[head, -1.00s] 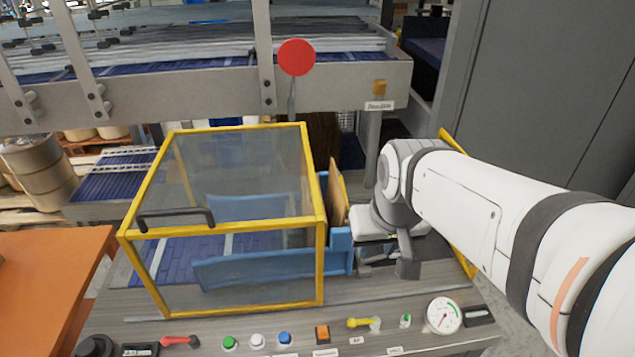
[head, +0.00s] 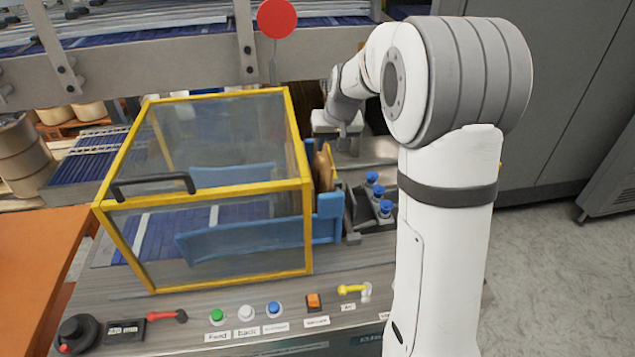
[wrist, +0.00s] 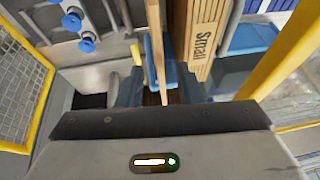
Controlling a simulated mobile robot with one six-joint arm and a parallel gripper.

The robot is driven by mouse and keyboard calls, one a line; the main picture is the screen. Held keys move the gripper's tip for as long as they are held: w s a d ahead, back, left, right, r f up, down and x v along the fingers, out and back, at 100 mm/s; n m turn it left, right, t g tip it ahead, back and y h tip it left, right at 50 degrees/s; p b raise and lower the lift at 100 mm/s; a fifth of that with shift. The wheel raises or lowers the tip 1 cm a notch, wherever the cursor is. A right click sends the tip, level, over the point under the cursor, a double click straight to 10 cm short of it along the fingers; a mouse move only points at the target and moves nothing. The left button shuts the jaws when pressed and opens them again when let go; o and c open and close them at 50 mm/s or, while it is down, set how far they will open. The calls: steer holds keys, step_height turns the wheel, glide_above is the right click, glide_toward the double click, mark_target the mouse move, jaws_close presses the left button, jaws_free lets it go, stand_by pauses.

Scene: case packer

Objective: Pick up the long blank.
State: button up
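In the wrist view a thin tan blank (wrist: 155,55) stands edge-on, its lower end reaching close to my gripper's body. To its right stands a tan board printed "Small" (wrist: 200,40). No label shows on the thin blank, so I cannot tell its length. My gripper (wrist: 161,92) appears open, with a dark finger on each side of the thin blank's near end and no grip visible. In the head view the tan cardboard (head: 325,165) stands upright right of the yellow-framed guard, and my gripper's white body is just behind it, fingers hidden.
The yellow-framed clear guard (head: 205,187) stands left of the cardboard, with blue plates inside. Blue suction cups (head: 378,192) stand to the right and also show in the wrist view (wrist: 72,20). A control panel with buttons (head: 246,313) runs along the front. A conveyor frame crosses behind.

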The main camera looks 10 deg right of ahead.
mark_target(327, 151)
steer(key=p+x, duration=0.1)
steer(key=x, duration=0.4)
steer(key=shift+w, duration=0.2)
steer(key=shift+f+b, duration=0.25)
steer(key=shift+b, duration=0.05)
steer(key=shift+c, duration=0.5)
jaws_close()
stand_by(0.4)
